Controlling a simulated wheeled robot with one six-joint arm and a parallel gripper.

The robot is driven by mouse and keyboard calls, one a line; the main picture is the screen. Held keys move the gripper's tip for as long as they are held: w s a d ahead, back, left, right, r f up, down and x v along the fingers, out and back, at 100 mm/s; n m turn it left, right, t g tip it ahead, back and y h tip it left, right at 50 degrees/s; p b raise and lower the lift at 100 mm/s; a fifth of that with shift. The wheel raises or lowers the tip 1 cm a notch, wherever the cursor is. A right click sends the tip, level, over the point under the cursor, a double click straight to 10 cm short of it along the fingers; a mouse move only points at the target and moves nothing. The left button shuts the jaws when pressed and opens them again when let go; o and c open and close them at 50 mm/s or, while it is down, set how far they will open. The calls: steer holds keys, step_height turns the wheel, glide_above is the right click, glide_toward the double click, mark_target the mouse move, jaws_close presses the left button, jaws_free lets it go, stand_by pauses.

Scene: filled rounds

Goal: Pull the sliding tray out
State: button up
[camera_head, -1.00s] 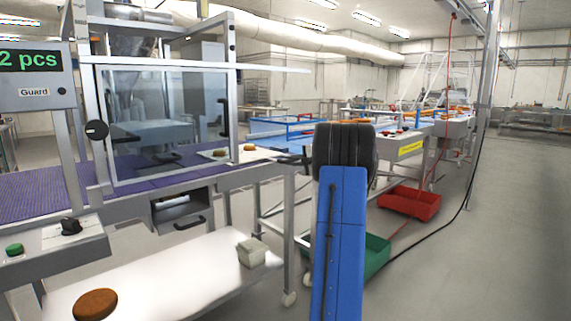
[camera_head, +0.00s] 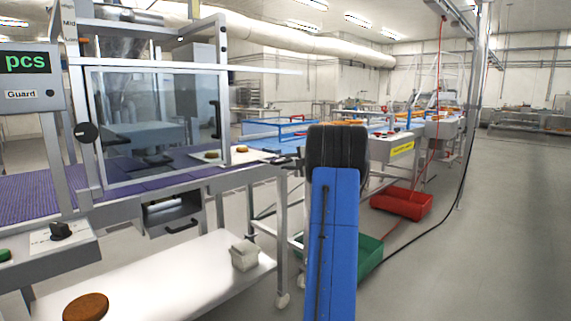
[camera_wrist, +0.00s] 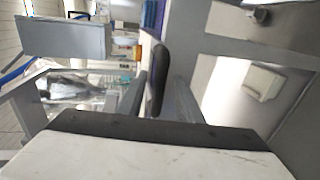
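The sliding tray (camera_head: 170,214) is a grey drawer under the purple conveyor. A black bar handle (camera_head: 182,226) is on its front. The tray looks mostly shut. In the wrist view, a grey part with a dark grip at the top right may be the tray, but I cannot be sure. My gripper (camera_wrist: 160,100) shows two grey fingers spread apart, with a dark rounded thing between them in the view; I cannot tell whether they touch it.
A white shelf (camera_head: 190,280) below the tray carries a pale box (camera_head: 244,256) and a brown round (camera_head: 86,306). A guard panel (camera_head: 150,120) stands above the belt. Red (camera_head: 402,203) and green (camera_head: 369,256) crates are on the floor. Open floor lies at the right.

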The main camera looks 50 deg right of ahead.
steer(key=v, duration=1.7)
steer(key=shift+w, duration=0.1)
steer(key=w+a+r+m+h, duration=0.3)
steer(key=w+a+r+m, duration=0.1)
steer(key=a, duration=0.4)
steer(key=w+a+r+m+h, duration=0.3)
steer(key=w+a+r, duration=0.15)
steer(key=a, duration=0.35)
steer(key=s+a+f+m+g+h, duration=0.1)
steer(key=s+a+m, duration=0.25)
steer(key=a, duration=0.55)
steer(key=s+a+f+m+g+y, duration=0.2)
steer(key=s+a+f+g, duration=0.1)
steer(key=s+a+f, duration=0.6)
steer(key=s+a+f+m+g+y, duration=0.2)
steer(key=s+a+f, duration=0.7)
steer(key=a, duration=0.6)
steer(key=s+a+f+m+g+y, duration=0.3)
steer(key=s+a+f+g, duration=0.1)
steer(key=s+a+f, duration=0.6)
steer(key=s+a, duration=0.2)
steer(key=s, duration=0.1)
steer(key=shift+a+g+y, duration=0.2)
steer(key=shift+g+y, duration=0.1)
steer(key=shift+g, duration=0.1)
steer(key=shift+r, duration=0.1)
